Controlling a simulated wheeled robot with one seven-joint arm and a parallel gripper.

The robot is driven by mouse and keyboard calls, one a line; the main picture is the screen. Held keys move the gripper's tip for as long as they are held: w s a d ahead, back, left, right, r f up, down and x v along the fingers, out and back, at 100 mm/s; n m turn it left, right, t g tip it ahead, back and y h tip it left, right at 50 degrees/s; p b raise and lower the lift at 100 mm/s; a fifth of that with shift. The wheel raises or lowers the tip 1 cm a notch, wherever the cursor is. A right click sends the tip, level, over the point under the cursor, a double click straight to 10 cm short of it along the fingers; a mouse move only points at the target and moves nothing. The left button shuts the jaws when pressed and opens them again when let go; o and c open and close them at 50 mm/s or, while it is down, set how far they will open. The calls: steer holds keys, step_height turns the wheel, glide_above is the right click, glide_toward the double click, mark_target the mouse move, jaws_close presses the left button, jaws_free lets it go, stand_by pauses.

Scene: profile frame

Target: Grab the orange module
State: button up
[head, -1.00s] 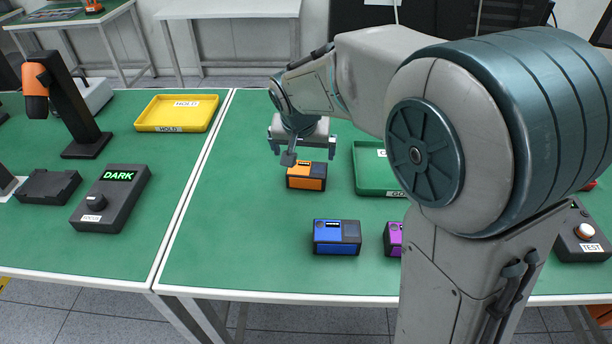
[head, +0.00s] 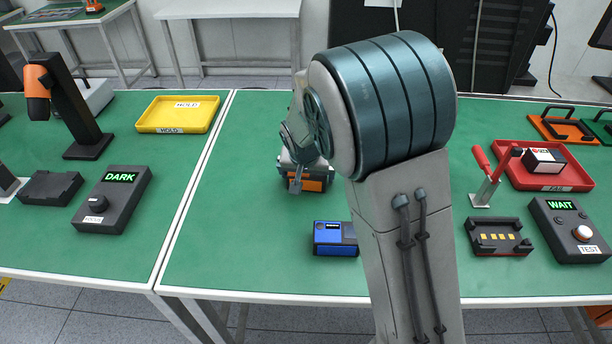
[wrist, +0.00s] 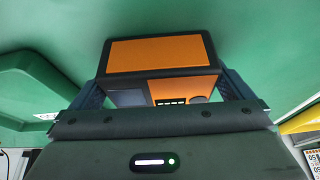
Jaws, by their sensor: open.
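The orange module (head: 314,185), an orange and black block, sits on the green table and is partly hidden by my arm in the head view. In the wrist view the orange module (wrist: 160,55) fills the space ahead of my gripper (wrist: 164,84). One finger is on each side of the module, and the jaws are open. Whether the fingers touch its sides I cannot tell. In the head view my gripper (head: 304,177) is down at the module, mostly covered by my arm.
A blue module (head: 333,240) stands nearer the table's front edge. A yellow tray (head: 180,126) lies to the left, and a red tray (head: 560,185) with a module in it lies to the right. A green tray (wrist: 40,78) is beside the module in the wrist view.

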steer(key=c, duration=0.8)
steer(key=shift+r, duration=0.1)
steer(key=shift+r, duration=0.55)
step_height(320, 180, up, 3)
steer(key=shift+f, duration=0.1)
steer(key=w+d+r, duration=0.1)
steer(key=d+r, duration=0.1)
steer(key=d, duration=0.1)
steer(key=w+d+r+b, duration=0.1)
steer(key=d+r, duration=0.1)
steer(key=d, duration=0.2)
steer(key=w+d+r, duration=0.1)
steer(key=d+r, duration=0.2)
steer(key=d, duration=0.1)
steer(key=shift+w+b, duration=0.2)
steer(key=shift+b, duration=0.15)
